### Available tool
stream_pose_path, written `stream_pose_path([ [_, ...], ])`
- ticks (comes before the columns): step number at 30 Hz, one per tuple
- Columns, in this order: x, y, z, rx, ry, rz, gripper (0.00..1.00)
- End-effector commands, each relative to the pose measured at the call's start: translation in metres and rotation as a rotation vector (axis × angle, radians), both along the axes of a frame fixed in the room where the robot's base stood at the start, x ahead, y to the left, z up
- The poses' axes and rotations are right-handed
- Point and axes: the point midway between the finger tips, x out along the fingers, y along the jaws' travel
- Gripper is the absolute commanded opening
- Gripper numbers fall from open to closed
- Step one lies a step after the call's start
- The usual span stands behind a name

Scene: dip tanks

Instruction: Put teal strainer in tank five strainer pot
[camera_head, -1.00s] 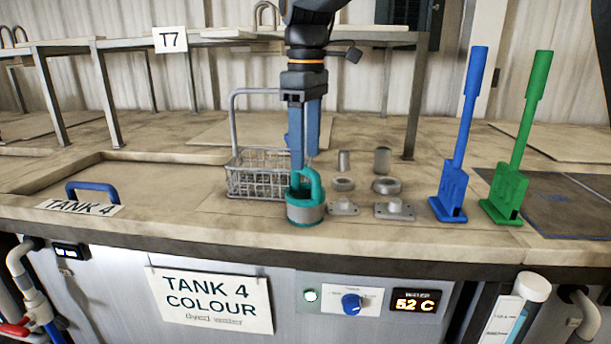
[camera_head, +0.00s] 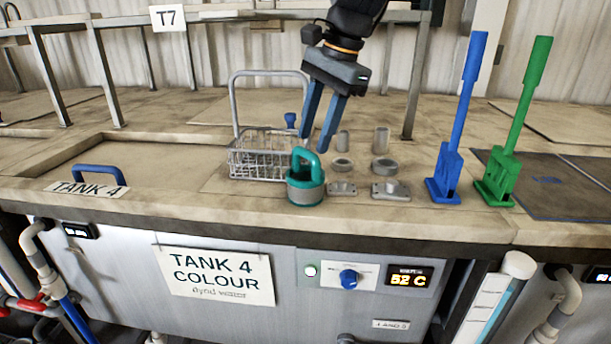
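The wire basket (camera_head: 262,158) stands just left of the gripper. Small metal fittings (camera_head: 390,191) sit right of the strainer. Tall blue (camera_head: 450,165) and green (camera_head: 505,165) tools stand farther right.

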Motion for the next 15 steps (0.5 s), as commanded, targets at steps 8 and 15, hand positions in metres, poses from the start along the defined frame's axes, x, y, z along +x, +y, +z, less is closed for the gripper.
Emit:
stream_pose_path([
  [8,-0.004,-0.009,0.005,0.105,0.147,-0.601,0.37],
  [15,-0.005,-0.017,0.009,0.2,0.298,-1.109,0.37],
])
